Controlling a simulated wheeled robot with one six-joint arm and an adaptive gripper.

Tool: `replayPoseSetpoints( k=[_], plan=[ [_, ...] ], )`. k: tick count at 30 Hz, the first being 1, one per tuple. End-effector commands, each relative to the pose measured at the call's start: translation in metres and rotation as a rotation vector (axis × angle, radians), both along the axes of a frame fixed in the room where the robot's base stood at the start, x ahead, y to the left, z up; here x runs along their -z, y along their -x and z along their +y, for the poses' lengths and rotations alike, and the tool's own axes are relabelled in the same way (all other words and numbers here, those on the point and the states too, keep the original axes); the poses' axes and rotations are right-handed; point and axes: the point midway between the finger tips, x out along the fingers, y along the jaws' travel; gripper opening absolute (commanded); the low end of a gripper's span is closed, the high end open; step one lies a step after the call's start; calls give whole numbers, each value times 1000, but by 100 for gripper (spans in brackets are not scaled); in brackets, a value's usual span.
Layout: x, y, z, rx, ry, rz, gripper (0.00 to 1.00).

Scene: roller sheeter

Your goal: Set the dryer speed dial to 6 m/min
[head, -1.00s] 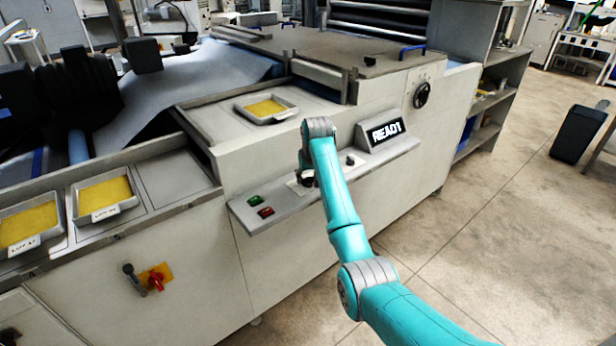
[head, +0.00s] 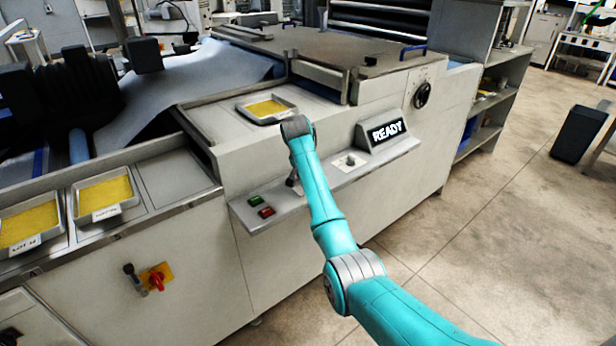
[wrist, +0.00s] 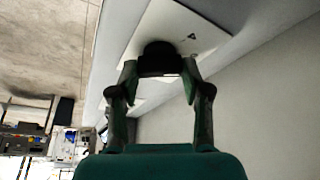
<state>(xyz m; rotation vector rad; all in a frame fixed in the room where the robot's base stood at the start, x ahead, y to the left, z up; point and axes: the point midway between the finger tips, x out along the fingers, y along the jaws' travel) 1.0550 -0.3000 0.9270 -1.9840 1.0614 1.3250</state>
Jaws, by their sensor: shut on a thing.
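In the wrist view, my gripper (wrist: 160,72) has its two fingertips on either side of a black knob (wrist: 160,52), shut on it. The knob stands on a pale plate (wrist: 205,30) that bears a small dark triangle mark. No numbers can be read there, so the knob's setting cannot be told. In the head view, my arm comes down to the console ledge (head: 385,155), and the gripped knob and most of my gripper are hidden behind it. A display (head: 385,131) on the ledge reads READY.
A small knob (head: 350,160) sits on the ledge right of my arm. A green button (head: 255,200) and a red button (head: 266,212) are at its left end. A black dial (head: 422,94) is on the upper right panel. A tray (head: 267,107) lies above the ledge.

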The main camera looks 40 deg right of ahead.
Motion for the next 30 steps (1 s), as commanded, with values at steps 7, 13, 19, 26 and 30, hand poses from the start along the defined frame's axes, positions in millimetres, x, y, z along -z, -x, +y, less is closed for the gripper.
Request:
replayPoseSetpoints(
  k=[7, 13, 19, 26, 30],
  plan=[
    [0, -1, 1, 113, 0, 1, 13],
    [1, 0, 1, 154, -1, 2, 13],
    [1, 0, 1, 162, -2, 3, 13],
    [1, 0, 1, 162, -2, 3, 13],
    [1, 0, 1, 162, -1, 2, 73]
  ],
)
